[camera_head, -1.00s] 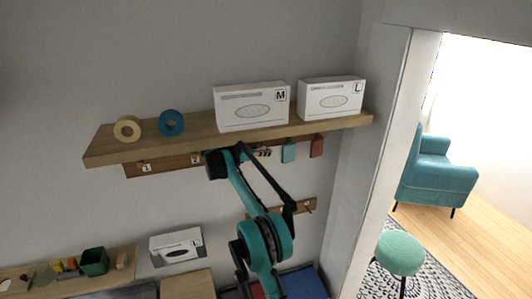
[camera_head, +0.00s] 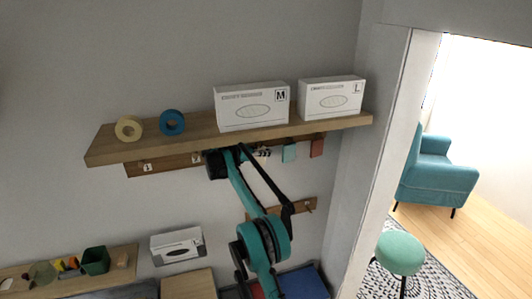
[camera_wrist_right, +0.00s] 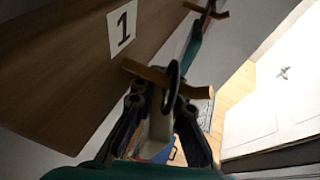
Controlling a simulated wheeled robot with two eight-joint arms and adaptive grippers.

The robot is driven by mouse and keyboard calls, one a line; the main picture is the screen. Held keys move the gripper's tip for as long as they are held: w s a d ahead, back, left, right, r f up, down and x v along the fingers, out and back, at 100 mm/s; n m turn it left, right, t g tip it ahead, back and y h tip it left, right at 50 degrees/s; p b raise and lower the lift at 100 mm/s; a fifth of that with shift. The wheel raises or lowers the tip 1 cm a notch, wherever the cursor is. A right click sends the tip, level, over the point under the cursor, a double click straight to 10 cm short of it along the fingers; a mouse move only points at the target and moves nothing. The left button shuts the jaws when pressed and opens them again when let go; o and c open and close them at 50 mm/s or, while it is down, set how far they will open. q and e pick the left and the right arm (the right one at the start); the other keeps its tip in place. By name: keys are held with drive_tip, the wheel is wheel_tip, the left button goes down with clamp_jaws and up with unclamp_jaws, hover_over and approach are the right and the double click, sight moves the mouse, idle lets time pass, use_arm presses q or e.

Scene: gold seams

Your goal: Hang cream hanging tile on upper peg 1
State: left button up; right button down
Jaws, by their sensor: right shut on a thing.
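My right gripper (camera_wrist_right: 162,115) is shut on the cream hanging tile (camera_wrist_right: 157,130), seen edge-on between its fingers in the right wrist view. The tile's dark loop (camera_wrist_right: 173,85) overlaps a wooden peg (camera_wrist_right: 148,73) beside the label "1" (camera_wrist_right: 122,27). I cannot tell for sure whether the peg passes through the loop. In the head view my right arm ends at the upper peg rail (camera_head: 170,164), beneath the shelf; the tile is hidden there. Upper peg 1 (camera_head: 146,167) is at the rail's left end. My left gripper is not in view.
The shelf (camera_head: 190,141) above the rail holds two tape rolls and two white boxes (camera_head: 252,106). A teal tile (camera_head: 289,153) and a red tile (camera_head: 317,148) hang to the right. A lower rail (camera_head: 300,208) and a left bench with small items are below.

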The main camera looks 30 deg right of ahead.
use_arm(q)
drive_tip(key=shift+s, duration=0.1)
use_arm(e)
drive_tip(key=shift+w, duration=0.15)
idle(0.7)
drive_tip(key=c, duration=1.5)
unclamp_jaws()
